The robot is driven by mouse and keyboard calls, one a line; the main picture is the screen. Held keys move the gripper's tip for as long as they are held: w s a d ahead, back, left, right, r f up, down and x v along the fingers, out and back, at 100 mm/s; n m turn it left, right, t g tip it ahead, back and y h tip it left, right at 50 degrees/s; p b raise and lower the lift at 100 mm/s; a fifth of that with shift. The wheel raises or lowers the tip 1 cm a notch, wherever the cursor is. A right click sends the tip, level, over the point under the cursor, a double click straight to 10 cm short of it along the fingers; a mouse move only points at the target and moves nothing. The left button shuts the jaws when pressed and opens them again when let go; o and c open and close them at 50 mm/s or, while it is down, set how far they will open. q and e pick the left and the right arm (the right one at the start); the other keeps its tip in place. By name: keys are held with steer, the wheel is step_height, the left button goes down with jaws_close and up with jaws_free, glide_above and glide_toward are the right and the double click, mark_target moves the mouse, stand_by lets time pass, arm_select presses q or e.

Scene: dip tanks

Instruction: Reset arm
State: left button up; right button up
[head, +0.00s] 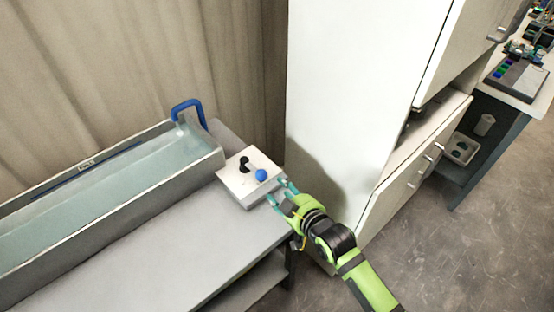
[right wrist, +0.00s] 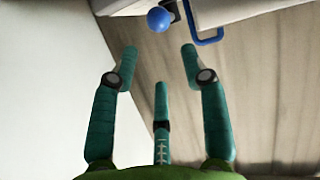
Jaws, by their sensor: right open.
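My right gripper (head: 280,192) is green with teal fingers and reaches in from the lower right in the head view. It is open and empty, close to the right side of a white control box (head: 236,186). The box carries a blue ball knob (head: 262,175) and a black part (head: 244,163). In the right wrist view the open fingers (right wrist: 160,75) spread apart, and the blue knob (right wrist: 158,19) lies beyond their tips, apart from them. My left gripper is not in view.
A white cabinet (head: 345,90) stands right of the box. A table (head: 520,95) with equipment is at far right. Grey floor is open at lower right.

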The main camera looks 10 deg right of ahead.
steer(key=s+d+f+m+g+h, duration=0.1)
steer(key=s+d+m+g+h, duration=0.2)
steer(key=s, duration=0.6)
steer(key=s+d+f+g, duration=0.1)
steer(key=s+d+g, duration=0.2)
steer(key=s+d, duration=0.35)
steer(key=s+d+f+m+g+h, duration=0.2)
steer(key=s+g, duration=0.1)
steer(key=s, duration=0.7)
steer(key=s+f+g, duration=0.1)
steer(key=s+f, duration=0.2)
steer(key=f, duration=2.2)
steer(key=s+d+f+g, duration=0.1)
steer(key=s+d+f, duration=0.2)
steer(key=s+f, duration=0.9)
steer(key=s, duration=0.3)
steer(key=shift+f+g+b, duration=0.3)
steer(key=shift+f+b, duration=0.1)
stand_by(1.0)
